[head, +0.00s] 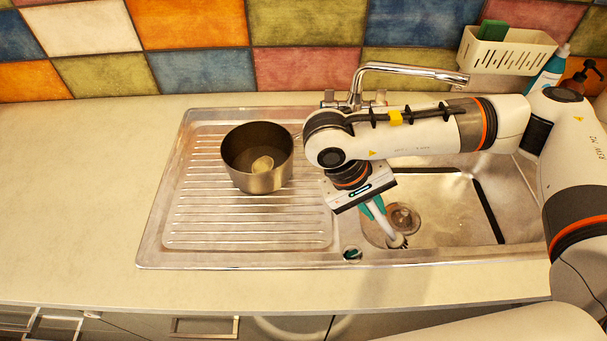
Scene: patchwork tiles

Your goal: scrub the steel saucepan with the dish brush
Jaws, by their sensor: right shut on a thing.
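The steel saucepan (239,179) stands upright on the ribbed drainboard, left of the sink bowl. It is dark inside, with a pale yellowish patch (262,164) at the bottom. My right gripper (374,208) is over the left part of the sink bowl, to the right of the pan and apart from it. It is shut on the dish brush (388,227), which has teal and white parts and hangs tilted with its dark bristle end down near the drain. The gripper partly hides the brush's upper end. My left gripper is not in view.
The steel sink (160,235) has its bowl on the right. A chrome tap (410,70) arches behind my right arm. A cream caddy (505,52) with a green sponge (493,30) and bottles (548,70) stand at the back right. The counter (80,200) at left is clear.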

